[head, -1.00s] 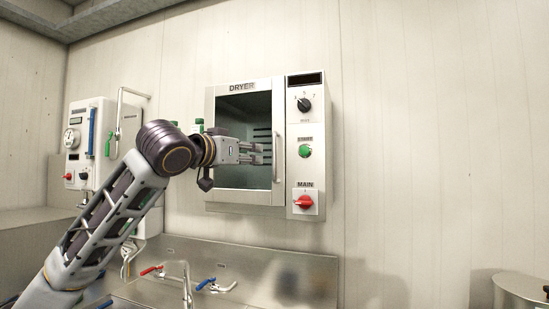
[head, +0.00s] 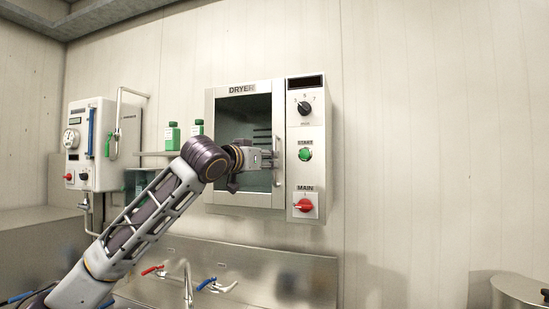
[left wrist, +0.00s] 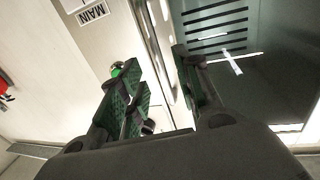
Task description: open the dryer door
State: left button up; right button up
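The dryer (head: 265,205) hangs on the wall, with a glass-windowed door (head: 235,197) that looks shut. Its upright bar handle (head: 278,180) runs along the door's right edge. My left gripper (head: 270,159) is at the handle's middle height, in front of the window's right side. In the left wrist view its two fingers (left wrist: 163,85) are spread apart. A pale upright bar, apparently the handle, shows between and beyond them. I cannot tell whether a finger touches it. My right gripper is in neither view.
The dryer's panel, right of the door, has a black dial (head: 304,106), a green start button (head: 305,154) and a red main switch (head: 305,205). A sink with taps (head: 187,285) lies below. Green-capped bottles (head: 172,136) stand on a shelf to the left. The wall at right is clear.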

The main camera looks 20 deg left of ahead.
aim_at(274, 181)
pick_arm(q)
jog(key=shift+p+x, duration=0.7)
jog(key=shift+x, duration=1.9)
grip_shut()
